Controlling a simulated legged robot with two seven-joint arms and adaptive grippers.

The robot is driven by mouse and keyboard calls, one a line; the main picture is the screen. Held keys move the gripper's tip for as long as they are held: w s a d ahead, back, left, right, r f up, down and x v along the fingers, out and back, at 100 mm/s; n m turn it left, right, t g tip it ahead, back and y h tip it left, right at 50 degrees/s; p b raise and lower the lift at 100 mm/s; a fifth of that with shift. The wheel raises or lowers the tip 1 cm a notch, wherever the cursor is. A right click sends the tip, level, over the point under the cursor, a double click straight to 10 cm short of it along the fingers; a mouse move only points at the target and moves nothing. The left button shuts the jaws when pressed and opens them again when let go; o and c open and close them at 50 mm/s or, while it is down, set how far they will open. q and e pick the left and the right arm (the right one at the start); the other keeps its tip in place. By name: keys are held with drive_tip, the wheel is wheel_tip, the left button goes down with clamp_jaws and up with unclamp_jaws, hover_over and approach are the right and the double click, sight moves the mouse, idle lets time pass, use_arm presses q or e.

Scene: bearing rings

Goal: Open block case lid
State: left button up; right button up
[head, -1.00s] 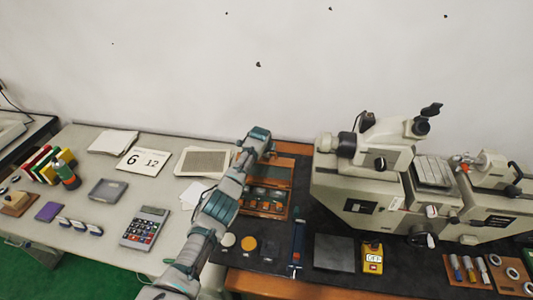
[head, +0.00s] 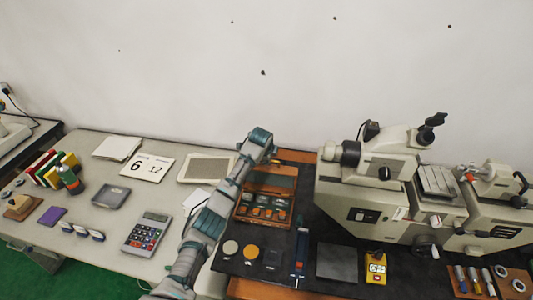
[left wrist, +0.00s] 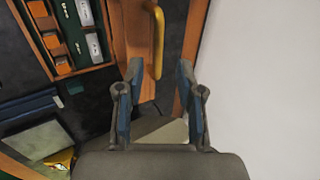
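The block case (head: 238,212) is a wooden box with a green-lined inside, orange blocks and pale labelled pieces. Its lid (head: 275,181) stands raised at the back. In the left wrist view the case (left wrist: 104,62) is at upper left, with a wooden panel that seems to be the lid (left wrist: 135,45) and a yellow handle-like part (left wrist: 158,50) beside it. My left gripper (left wrist: 159,85) is open, its fingers apart and seemingly empty near that panel. In the head view my left arm reaches over the lid's left side and its fingertips are hidden. My right gripper is not in view.
A microscope-like machine (head: 375,165) stands close to the right of the case. A blue-handled tool (head: 301,245), a grey plate (head: 337,262) and a yellow meter (head: 376,267) lie in front. A framed grey panel (head: 207,168) and calculator (head: 147,231) are left.

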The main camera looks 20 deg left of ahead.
use_arm(q)
drive_tip(key=v, duration=0.5)
drive_tip(key=shift+s+r, duration=0.1)
drive_tip(key=shift+r, duration=0.05)
